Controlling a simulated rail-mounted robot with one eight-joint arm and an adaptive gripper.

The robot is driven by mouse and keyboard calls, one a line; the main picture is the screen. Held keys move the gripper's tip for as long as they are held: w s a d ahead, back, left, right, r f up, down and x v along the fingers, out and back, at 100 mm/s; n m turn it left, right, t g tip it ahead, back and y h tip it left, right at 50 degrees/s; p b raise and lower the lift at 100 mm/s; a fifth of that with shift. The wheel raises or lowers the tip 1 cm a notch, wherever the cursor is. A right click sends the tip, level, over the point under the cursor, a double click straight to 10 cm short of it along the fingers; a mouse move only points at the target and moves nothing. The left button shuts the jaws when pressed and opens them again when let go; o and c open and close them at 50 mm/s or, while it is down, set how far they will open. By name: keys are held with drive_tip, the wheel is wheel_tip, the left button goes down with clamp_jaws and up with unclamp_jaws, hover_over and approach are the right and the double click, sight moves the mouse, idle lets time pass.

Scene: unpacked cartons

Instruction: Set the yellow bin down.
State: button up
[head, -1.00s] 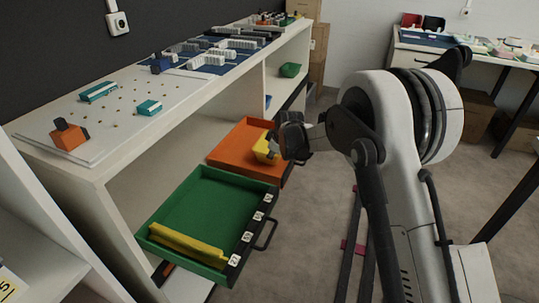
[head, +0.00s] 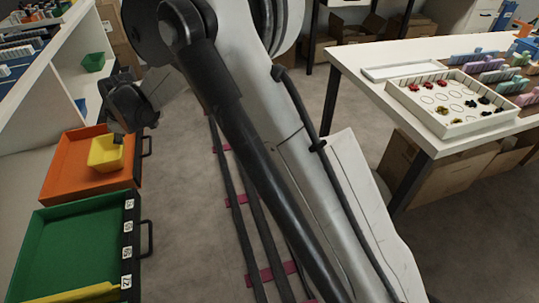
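The yellow bin (head: 106,155) is a small open-topped container. In the head view it is at the left, over the right part of the orange drawer (head: 62,180). My gripper (head: 118,138) is at the bin's upper right rim and appears shut on that wall. The gripper's body hides part of the rim. I cannot tell whether the bin's underside touches the drawer floor.
A green drawer (head: 65,245) with a yellow piece (head: 85,294) stands pulled out in front of the orange one. A green bin (head: 93,62) sits on a shelf. A white table (head: 365,95) with a tray (head: 450,123) stands right. Grey floor lies between.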

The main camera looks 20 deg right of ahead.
drive_tip(key=s+d+r+m+h, duration=0.1)
drive_tip(key=s+d+r+m, duration=0.1)
drive_tip(key=s+d+r, duration=0.5)
drive_tip(key=s+d+r+m+t, duration=0.1)
drive_tip(key=s+d+r+m, duration=0.25)
drive_tip(key=d, duration=0.55)
drive_tip(key=s+d+r+m+h, duration=0.1)
drive_tip(key=s+d+r+m, duration=0.1)
drive_tip(key=s+d+r, duration=0.35)
drive_tip(key=s+d+f+m+h, duration=0.1)
drive_tip(key=s+d+m, duration=0.3)
drive_tip(key=s+d, duration=0.5)
drive_tip(key=s+d+f+m+t+h, duration=0.1)
drive_tip(key=s+d+m, duration=0.3)
drive_tip(key=s+d, duration=0.6)
drive_tip(key=s, duration=0.4)
drive_tip(key=shift+s+f, duration=0.25)
wheel_tip(320, 180, up, 15)
drive_tip(key=p, duration=1.4)
drive_tip(key=shift+f, duration=0.2)
